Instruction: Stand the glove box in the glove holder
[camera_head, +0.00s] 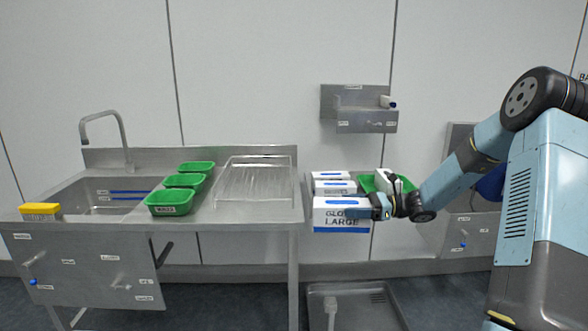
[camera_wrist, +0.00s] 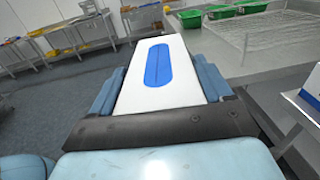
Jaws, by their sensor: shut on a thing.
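The glove box (camera_head: 330,217), white with a blue band and "LARGE" lettering, is in front of my body camera, right of the steel counter. My gripper (camera_head: 368,207) is shut on its right end. In the wrist view the glove box (camera_wrist: 187,75) lies between my two fingers, its blue oval facing the camera. It appears clear of the counter.
Two similar white boxes (camera_head: 335,187) stand behind the held box. A green tray (camera_head: 404,184) is partly hidden by my gripper. The counter carries several green trays (camera_head: 184,181) and a wire rack (camera_head: 256,187). A yellow block (camera_head: 40,209) sits by the sink.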

